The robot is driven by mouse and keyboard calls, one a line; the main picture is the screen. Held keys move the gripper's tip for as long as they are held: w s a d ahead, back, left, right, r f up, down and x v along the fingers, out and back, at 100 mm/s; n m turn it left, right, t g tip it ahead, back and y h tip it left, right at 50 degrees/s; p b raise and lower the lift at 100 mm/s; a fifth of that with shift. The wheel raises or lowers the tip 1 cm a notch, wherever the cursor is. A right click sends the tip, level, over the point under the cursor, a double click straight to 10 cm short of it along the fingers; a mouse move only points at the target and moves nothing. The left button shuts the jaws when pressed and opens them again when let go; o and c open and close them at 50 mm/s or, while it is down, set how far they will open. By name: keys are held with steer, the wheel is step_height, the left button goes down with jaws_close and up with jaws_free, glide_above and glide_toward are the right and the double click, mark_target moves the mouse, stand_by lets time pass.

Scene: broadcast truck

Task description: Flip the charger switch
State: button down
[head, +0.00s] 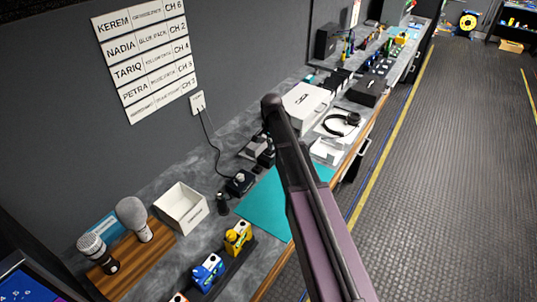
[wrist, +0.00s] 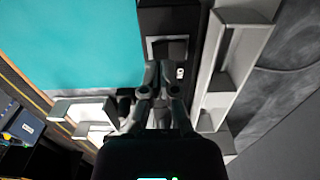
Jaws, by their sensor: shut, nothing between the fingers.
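In the wrist view a dark unit, which looks like the charger (wrist: 150,20), lies beside a teal mat. A black square rocker-like part (wrist: 170,47), perhaps the switch, is set in its grey face, with a small white mark (wrist: 180,73) beside it. My gripper (wrist: 161,70) is shut and empty, its fingertips just below the square part in the picture. I cannot tell whether they touch it. In the head view my arm crosses the bench and I cannot make out the fingertips. Which way the switch is set is not clear.
The teal mat (head: 268,207) lies on the bench. A black box (head: 240,183) has a cable running to a wall outlet (head: 198,102). A white open bin (head: 181,208), microphones (head: 134,218) and a headset (head: 341,123) stand nearby. The floor (head: 455,170) at right is clear.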

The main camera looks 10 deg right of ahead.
mark_target(271, 153)
steer(key=shift+f+b, duration=1)
stand_by(0.8)
steer(key=shift+r, duration=0.15)
steer(key=shift+r+p, duration=3.45)
steer(key=shift+p, duration=0.15)
steer(key=s+a+n, duration=0.1)
steer(key=s+n, duration=0.8)
steer(key=s, duration=1.6)
steer(key=shift+s, duration=0.35)
steer(key=shift+a, duration=0.1)
